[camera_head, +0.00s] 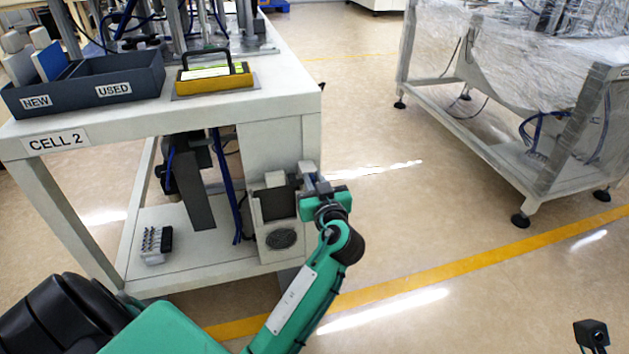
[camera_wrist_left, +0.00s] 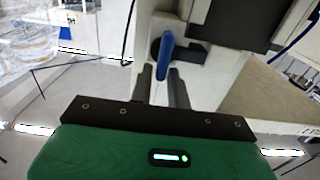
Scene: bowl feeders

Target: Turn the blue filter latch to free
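The blue filter latch (camera_wrist_left: 166,52) is a slim lever on a black round mount, on the pale side of the cabinet unit. In the left wrist view it stands roughly upright in the picture, its lower end between the fingertips of my left gripper (camera_wrist_left: 161,72). The dark fingers are apart, with a gap between them. In the head view my left gripper (camera_head: 309,180) is at the upper right side of the filter unit (camera_head: 281,238), and the latch is hidden there. A small dark part at the bottom right corner (camera_head: 591,334) may be my right gripper; its fingers are unclear.
The CELL 2 table (camera_head: 180,112) is above and left. It bears a dark tray (camera_head: 112,90) marked NEW and USED and a yellow-black filter frame (camera_head: 214,78). A connector block (camera_head: 156,244) sits on the lower shelf. Floor to the right is clear up to a wrapped machine (camera_head: 535,190).

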